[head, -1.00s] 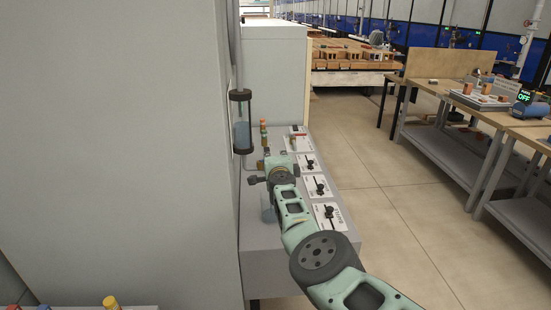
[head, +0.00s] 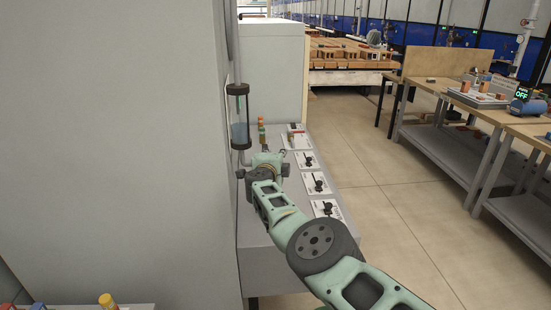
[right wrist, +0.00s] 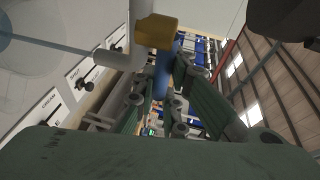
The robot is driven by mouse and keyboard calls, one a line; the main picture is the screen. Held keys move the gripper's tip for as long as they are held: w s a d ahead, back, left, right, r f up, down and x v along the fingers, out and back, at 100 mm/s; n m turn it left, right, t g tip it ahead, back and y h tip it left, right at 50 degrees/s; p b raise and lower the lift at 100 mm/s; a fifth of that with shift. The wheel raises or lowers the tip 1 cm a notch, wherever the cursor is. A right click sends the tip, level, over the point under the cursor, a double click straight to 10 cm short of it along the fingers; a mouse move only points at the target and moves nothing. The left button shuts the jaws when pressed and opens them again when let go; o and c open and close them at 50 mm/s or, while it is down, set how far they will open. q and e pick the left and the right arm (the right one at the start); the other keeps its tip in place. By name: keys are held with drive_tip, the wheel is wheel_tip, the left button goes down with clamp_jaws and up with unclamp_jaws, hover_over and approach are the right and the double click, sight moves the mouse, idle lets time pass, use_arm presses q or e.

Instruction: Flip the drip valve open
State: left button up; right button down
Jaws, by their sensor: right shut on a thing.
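The drip valve has a brass-yellow body (right wrist: 155,31) on a pale pipe in the right wrist view. Its blue lever (right wrist: 166,62) hangs from it, between my fingers. My right gripper (head: 264,160) is shut on the lever. In the head view it is just below and right of a clear cylinder (head: 239,118) with bluish liquid, and it hides the valve. The right gripper's fingers (right wrist: 161,85) also show in the right wrist view. My left gripper is not in view.
A grey bench (head: 300,235) carries several white plates with dark levers (head: 318,183) right of my arm. A large grey cabinet wall (head: 120,150) stands close on the left. Workbenches (head: 480,120) stand at the right, with open floor between.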

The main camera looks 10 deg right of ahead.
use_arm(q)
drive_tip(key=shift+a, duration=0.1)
use_arm(e)
drive_tip(key=shift+r, duration=0.15)
drive_tip(key=c, duration=2.3)
unclamp_jaws()
drive_tip(key=o, duration=0.5)
drive_tip(key=shift+w, duration=0.1)
drive_tip(key=shift+w+d+n+y+p, duration=0.1)
drive_tip(key=shift+n+y+p, duration=0.25)
drive_tip(key=shift+p, duration=0.25)
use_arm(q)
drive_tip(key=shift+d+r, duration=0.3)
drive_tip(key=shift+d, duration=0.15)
use_arm(e)
drive_tip(key=n+y, duration=0.1)
drive_tip(key=w+n+y, duration=0.1)
drive_tip(key=y, duration=0.1)
drive_tip(key=w+n+t+y, duration=0.1)
drive_tip(key=n+y, duration=0.1)
drive_tip(key=shift+a+f+y, duration=0.25)
drive_tip(key=shift+f, duration=0.1)
use_arm(q)
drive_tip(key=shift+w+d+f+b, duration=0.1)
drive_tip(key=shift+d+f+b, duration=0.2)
drive_tip(key=shift+b, duration=0.25)
use_arm(e)
drive_tip(key=shift+w+a+n+y, duration=0.1)
drive_tip(key=shift+w+n+y, duration=0.05)
drive_tip(key=shift+n+y, duration=0.4)
